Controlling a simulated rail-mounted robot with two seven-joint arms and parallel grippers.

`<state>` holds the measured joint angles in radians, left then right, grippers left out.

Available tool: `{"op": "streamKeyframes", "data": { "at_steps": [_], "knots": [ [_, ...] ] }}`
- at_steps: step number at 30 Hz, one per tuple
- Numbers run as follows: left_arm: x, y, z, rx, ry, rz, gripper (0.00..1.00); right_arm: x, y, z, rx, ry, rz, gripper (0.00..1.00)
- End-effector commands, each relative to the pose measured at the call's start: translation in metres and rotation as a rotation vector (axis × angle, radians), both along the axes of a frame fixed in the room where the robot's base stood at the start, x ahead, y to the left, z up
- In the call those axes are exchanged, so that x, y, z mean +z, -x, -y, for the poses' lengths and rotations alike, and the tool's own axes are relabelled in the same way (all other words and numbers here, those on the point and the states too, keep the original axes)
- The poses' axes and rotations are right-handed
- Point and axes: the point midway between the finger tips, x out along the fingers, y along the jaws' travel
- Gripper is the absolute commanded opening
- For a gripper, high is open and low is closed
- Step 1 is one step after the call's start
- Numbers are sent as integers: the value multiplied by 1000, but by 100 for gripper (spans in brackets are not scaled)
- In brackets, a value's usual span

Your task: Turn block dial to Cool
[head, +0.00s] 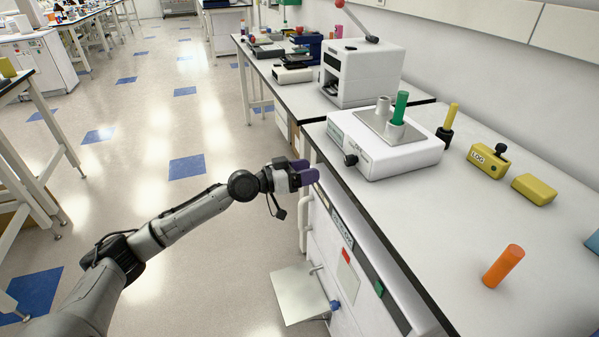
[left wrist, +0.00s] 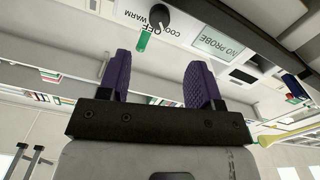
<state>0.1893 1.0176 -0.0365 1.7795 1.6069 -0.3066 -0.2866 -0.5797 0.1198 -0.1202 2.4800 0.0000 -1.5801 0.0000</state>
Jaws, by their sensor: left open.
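The white block unit (head: 385,145) stands on the bench with a steel top plate and a green tube in one well. Its black dial (head: 350,159) is on the front, near the left corner. In the left wrist view the dial (left wrist: 152,20) is beside the printed words COOL, OFF and WARM; I cannot tell exactly where it points. My left gripper (head: 304,173) has purple fingers, is open and empty, and is just off the bench edge, left of and apart from the dial. Its fingers (left wrist: 160,62) show spread below the dial in the left wrist view. My right gripper is not in view.
A NO PROBE display (left wrist: 218,47) sits right of the dial. A black stand with a yellow tube (head: 450,118), a yellow LOG box (head: 487,160), a yellow block (head: 534,189) and an orange cylinder (head: 503,266) are on the bench. An open floor aisle lies left.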

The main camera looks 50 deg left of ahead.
Motion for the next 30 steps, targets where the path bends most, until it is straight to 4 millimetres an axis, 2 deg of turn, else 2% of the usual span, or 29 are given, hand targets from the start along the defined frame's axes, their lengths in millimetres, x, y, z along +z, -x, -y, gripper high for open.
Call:
{"op": "streamKeyframes", "data": {
  "at_steps": [9,30],
  "knots": [
    [0,16,-6,-1,0,0,59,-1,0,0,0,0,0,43],
    [0,17,-6,-1,2,0,59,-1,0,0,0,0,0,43]
  ]
}}
